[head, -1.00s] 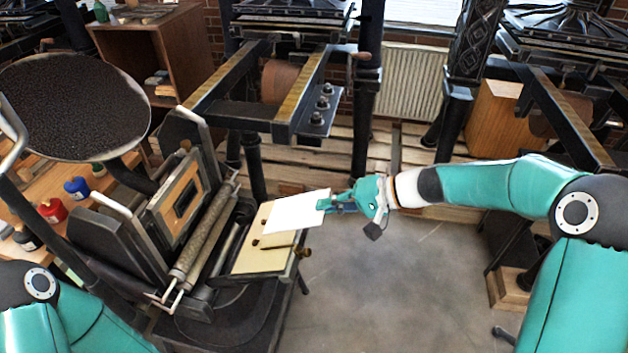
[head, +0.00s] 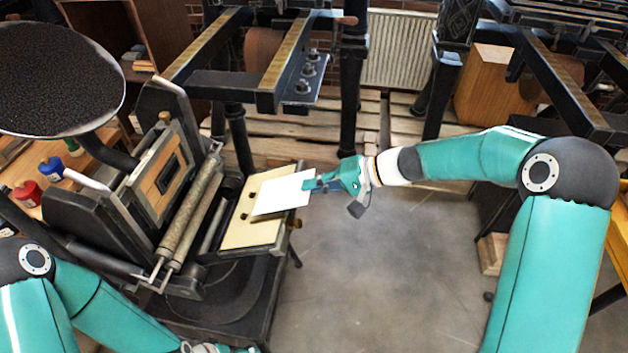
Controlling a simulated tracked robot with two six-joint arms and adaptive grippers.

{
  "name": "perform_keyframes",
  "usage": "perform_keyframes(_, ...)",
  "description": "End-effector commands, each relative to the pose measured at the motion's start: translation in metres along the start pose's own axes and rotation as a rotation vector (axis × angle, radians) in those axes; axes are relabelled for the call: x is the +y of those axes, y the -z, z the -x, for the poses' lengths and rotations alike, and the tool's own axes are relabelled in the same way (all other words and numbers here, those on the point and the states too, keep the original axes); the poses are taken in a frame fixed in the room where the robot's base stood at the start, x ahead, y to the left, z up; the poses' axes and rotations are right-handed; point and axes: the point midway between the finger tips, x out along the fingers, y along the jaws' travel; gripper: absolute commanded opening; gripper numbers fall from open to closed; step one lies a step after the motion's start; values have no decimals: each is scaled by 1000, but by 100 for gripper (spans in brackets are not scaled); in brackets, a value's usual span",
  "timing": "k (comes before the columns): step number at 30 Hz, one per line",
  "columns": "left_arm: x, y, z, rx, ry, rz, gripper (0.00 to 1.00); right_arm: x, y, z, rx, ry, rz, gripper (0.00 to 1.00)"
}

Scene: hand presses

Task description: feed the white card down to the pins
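The white card (head: 281,195) is a thin pale sheet over the right part of the press's cream feed board (head: 243,236). My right gripper (head: 314,185) is shut on the card's right edge. The card's lower edge lies close to a brass-ended pin or rod (head: 294,223) at the board's right side. Small dark pins (head: 251,195) show left of the card. I cannot tell whether the card touches the pins or the board. My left gripper (head: 222,349) is only partly in view at the bottom edge, and its fingers are unclear.
Rollers (head: 190,220) and the upright platen with a framed block (head: 168,186) stand left of the board. A round black ink disc (head: 60,85) is above them. Ink bottles (head: 27,193) stand at far left. The floor (head: 385,260) right of the press is clear.

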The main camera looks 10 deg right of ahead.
Motion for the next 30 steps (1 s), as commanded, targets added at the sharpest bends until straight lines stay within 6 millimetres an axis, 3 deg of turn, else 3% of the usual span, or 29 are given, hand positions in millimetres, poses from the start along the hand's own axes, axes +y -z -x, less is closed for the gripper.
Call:
perform_keyframes(10, -5, 0, -15, 1, 0, 0, 100, 21, -1, -25, -2, -1, 3, 0)
perform_keyframes(28, -9, 0, -24, 0, 0, 0, 100, 19, 0, -37, -2, -1, 1, 0)
perform_keyframes(30, -9, 0, -24, 0, 0, 0, 100, 19, 0, -37, -2, -1, 1, 10)
